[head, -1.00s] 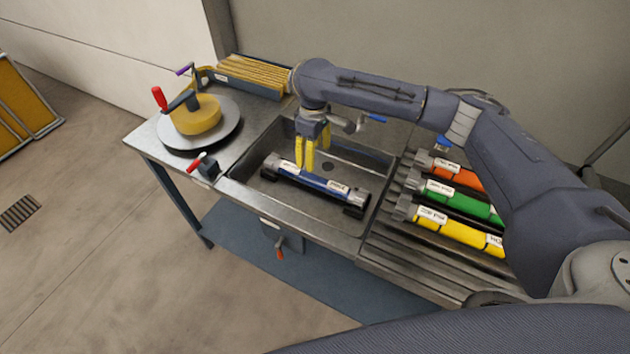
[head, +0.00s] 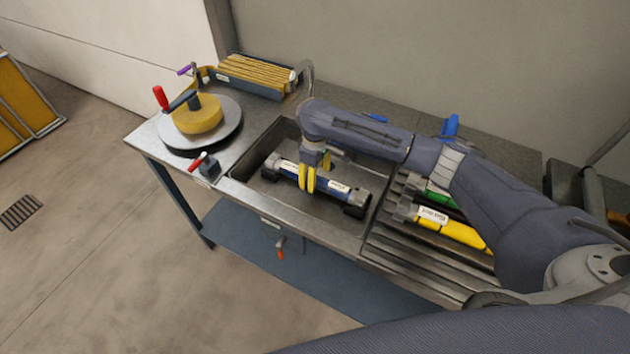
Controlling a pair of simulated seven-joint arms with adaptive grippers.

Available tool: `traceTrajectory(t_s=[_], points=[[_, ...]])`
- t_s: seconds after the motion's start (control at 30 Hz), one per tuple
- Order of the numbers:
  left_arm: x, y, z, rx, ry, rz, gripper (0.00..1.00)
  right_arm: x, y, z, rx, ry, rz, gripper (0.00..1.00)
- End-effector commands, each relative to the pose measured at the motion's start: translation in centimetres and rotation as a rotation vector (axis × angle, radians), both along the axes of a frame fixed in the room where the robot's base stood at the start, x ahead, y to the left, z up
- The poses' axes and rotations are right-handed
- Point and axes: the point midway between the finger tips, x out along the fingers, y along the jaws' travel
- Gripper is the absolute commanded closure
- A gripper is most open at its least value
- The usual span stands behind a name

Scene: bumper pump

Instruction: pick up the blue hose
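The blue hose (head: 328,187) lies across the sink (head: 352,236), with grey fittings at its ends and white labels on it. The arm from the right is my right arm. Its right gripper (head: 314,175) is down at the middle of the hose. Two yellow fingers lie over the near side of the hose and another shows behind it. The fingers look bent around the hose, but whether they grip it is unclear. The hose still looks low in the sink. My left gripper is not in view.
A yellow hose (head: 455,230) and a green hose (head: 441,194) lie on the ribbed rack to the right, partly hidden by my arm. A round plate with a yellow drum (head: 198,116) stands left of the sink. A tray of yellow rods (head: 255,74) is behind.

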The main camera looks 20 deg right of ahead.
Motion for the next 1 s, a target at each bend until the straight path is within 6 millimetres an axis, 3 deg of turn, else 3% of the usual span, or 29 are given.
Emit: traceTrajectory(t_s=[0.2, 0.53, 1.0], points=[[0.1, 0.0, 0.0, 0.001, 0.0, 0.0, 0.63, 0.0, 0.0, -2.0, 0.001, 0.001, 0.0, 0.37], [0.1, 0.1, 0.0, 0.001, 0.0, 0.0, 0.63, 0.0, 0.0, -2.3, -0.001, -0.001, 0.0, 0.35], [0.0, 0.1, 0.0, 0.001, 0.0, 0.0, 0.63, 0.0, 0.0, -2.3, -0.001, -0.001, 0.0, 0.9]])
